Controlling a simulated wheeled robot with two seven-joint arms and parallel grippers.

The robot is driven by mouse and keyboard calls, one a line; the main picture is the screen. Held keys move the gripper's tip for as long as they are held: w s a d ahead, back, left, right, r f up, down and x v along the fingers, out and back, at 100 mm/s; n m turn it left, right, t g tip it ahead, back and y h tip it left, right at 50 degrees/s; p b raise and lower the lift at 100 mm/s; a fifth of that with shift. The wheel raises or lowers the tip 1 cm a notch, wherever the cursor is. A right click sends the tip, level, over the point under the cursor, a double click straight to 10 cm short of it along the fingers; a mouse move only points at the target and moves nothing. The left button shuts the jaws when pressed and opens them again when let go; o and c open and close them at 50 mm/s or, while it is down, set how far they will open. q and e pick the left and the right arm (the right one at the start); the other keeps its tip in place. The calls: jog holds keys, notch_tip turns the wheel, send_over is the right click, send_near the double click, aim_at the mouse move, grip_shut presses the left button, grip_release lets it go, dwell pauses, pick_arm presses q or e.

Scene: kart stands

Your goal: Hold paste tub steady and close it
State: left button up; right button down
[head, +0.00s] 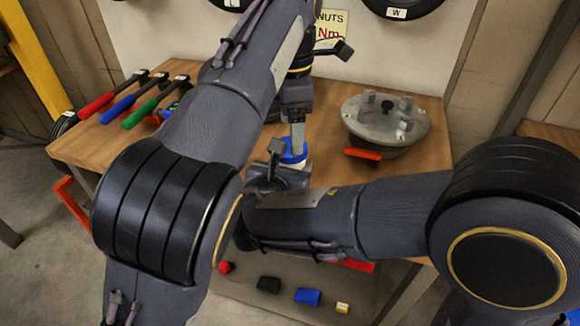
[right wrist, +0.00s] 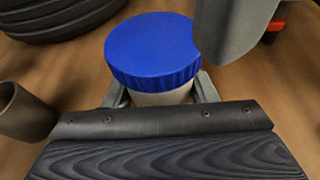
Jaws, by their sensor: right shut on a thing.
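The paste tub (right wrist: 160,97) is a pale, round tub standing on the wooden bench, with its blue ribbed lid (right wrist: 150,48) on top. I cannot tell whether the lid is fully screwed down. My right gripper (right wrist: 161,92) is shut on the tub's body, one finger on each side below the lid. In the head view the blue lid (head: 293,151) shows partly behind my arms, and most of the tub is hidden. My left gripper (head: 297,138) points down at the lid from above. One grey part of it overlaps the lid's edge in the right wrist view (right wrist: 235,25); its opening is unclear.
A round metal vessel (head: 385,125) with a red handle stands right of the tub on the bench (head: 330,100). Red, blue and green handled tools (head: 138,113) lie at the left. A brown cup (right wrist: 24,112) and black tyres (right wrist: 60,18) are near the tub. Small items lie on the lower shelf.

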pick_arm(q)
jog(key=shift+r, duration=0.3)
jog(key=shift+o, duration=0.3)
jog(key=o, duration=0.4)
jog(key=shift+w, duration=0.1)
jog(key=shift+c, duration=0.2)
pick_arm(e)
jog(key=c, duration=0.5)
grip_release()
jog(key=shift+s, duration=0.1)
pick_arm(q)
jog(key=shift+r+p, duration=0.4)
pick_arm(e)
jog(key=shift+v, duration=3.9)
